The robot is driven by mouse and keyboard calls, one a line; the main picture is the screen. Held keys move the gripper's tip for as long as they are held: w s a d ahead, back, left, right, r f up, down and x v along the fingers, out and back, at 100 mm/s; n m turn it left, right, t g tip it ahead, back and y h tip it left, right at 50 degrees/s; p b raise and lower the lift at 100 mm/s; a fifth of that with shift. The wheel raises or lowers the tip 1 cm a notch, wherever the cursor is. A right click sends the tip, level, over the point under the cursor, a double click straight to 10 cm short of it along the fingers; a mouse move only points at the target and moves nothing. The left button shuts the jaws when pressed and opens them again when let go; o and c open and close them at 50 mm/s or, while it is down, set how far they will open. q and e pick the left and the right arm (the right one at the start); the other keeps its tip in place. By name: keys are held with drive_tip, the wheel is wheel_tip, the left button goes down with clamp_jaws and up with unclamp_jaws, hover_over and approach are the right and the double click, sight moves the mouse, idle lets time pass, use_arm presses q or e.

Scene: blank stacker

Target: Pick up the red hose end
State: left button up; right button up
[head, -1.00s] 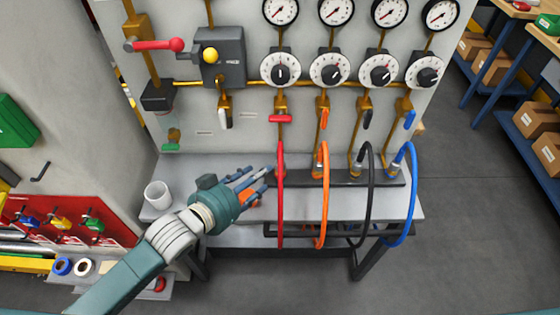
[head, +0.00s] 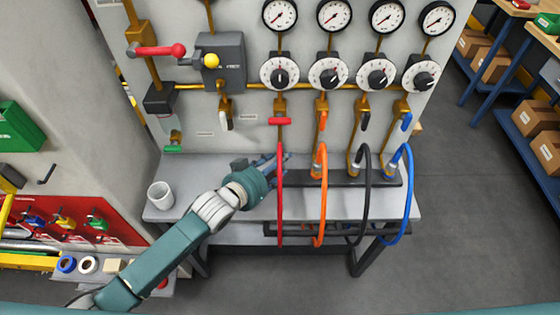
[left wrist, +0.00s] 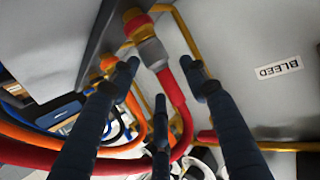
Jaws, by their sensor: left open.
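The red hose (head: 281,205) hangs leftmost of the row of hoses at the bench in the head view. In the left wrist view the red hose (left wrist: 172,90) runs from a grey metal end fitting (left wrist: 151,53) with a red band beside a brass part. My left gripper (head: 279,160) is open at the red hose's upper part, where its fingers partly hide the hose end. In the left wrist view the fingertips of my left gripper (left wrist: 161,66) stand on either side of the hose end, with a third finger below. I cannot tell whether they touch it. My right gripper is not in view.
An orange hose (head: 323,200), a black hose (head: 369,190) and a blue hose (head: 413,190) hang to the right. A white cup (head: 160,195) stands on the bench's left end. Knobs and gauges cover the panel (head: 240,130) behind. A red-handled lever (head: 160,50) sticks out upper left.

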use_arm(q)
drive_tip(key=shift+r, duration=0.1)
clamp_jaws()
drive_tip(key=shift+r, duration=0.2)
wheel_tip(320, 180, up, 20)
drive_tip(key=b, duration=0.2)
drive_tip(key=shift+f, duration=0.25)
drive_tip(key=shift+r, duration=0.15)
wheel_tip(320, 180, up, 3)
drive_tip(key=p, duration=0.4)
idle(0.6)
drive_tip(key=shift+f, duration=0.2)
